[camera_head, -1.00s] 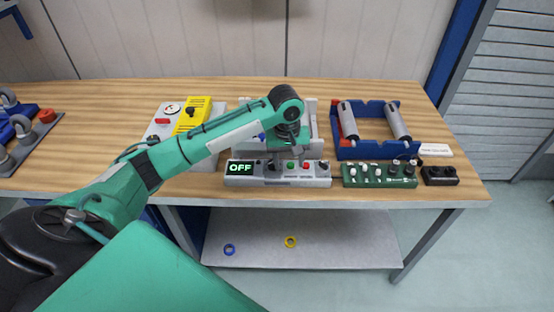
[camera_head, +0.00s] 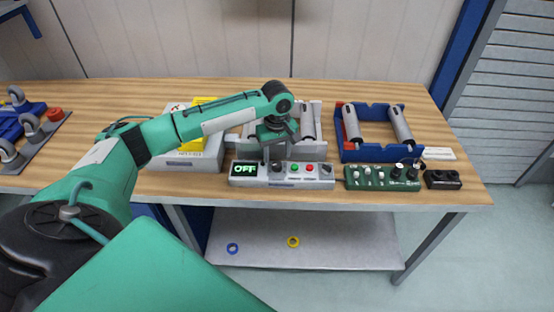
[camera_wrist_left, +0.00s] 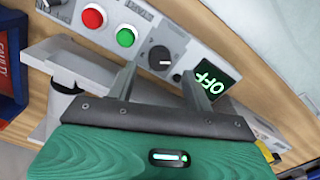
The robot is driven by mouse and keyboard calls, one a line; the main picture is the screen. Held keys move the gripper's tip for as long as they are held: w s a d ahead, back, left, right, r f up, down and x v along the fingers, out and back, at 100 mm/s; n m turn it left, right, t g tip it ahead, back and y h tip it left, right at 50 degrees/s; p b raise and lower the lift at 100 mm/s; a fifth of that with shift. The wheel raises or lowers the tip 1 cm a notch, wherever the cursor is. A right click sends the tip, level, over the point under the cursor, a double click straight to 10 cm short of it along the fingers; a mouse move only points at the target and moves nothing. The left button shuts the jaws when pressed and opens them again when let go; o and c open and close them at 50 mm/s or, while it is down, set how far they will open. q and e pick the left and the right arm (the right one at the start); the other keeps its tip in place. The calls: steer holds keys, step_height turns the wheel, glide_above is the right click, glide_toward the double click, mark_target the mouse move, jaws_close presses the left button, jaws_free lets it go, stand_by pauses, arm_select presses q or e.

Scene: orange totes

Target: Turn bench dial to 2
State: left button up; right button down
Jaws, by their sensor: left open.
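The grey bench panel (camera_head: 284,183) stands along the front of the table. Its display (camera_head: 244,170) reads OFF in green. The black dial (camera_head: 277,167) sits just right of the display. In the left wrist view the dial (camera_wrist_left: 160,58) shows a light pointer mark, between the green button (camera_wrist_left: 126,37) and the display (camera_wrist_left: 214,79). My left gripper (camera_wrist_left: 160,80) is open and empty, its fingers pointing toward the panel on either side of the dial's line. In the head view the gripper (camera_head: 268,153) is just behind the dial; contact cannot be told. My right gripper is out of view.
A red button (camera_head: 310,169) and another black knob (camera_head: 326,169) are on the panel's right. A green switch board (camera_head: 380,184) and black box (camera_head: 441,180) stand further right. Behind are a blue roller frame (camera_head: 377,152) and a grey roller frame (camera_head: 313,140).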

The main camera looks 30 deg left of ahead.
mark_target(277, 164)
arm_select(q)
steer(key=shift+f, duration=2.15)
steer(key=shift+c, duration=0.4)
